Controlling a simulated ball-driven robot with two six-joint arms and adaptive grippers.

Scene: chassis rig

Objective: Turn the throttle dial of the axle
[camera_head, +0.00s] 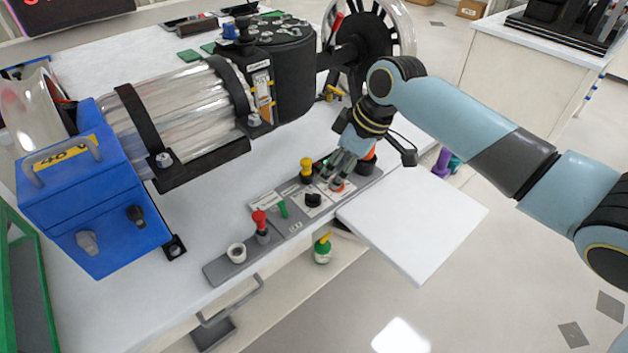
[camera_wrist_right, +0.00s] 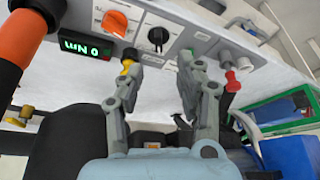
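A grey control panel (camera_head: 291,224) lies along the front edge of the white bench. It carries an orange dial (camera_head: 337,187) and a black dial (camera_head: 313,200), each on a white plate. I cannot tell which is the throttle dial. The wrist view shows the orange dial (camera_wrist_right: 115,23) and the black dial (camera_wrist_right: 157,38) beyond the fingers. My right gripper (camera_head: 342,168) is over the panel's right part, close to the orange dial. In the wrist view the right gripper (camera_wrist_right: 158,68) is open, with nothing visible between its fingers. My left gripper is not in view.
A green display (camera_wrist_right: 86,48) is beside the orange dial. The blue-ended axle rig (camera_head: 95,190) stands behind. A white board (camera_head: 415,220) juts out at right.

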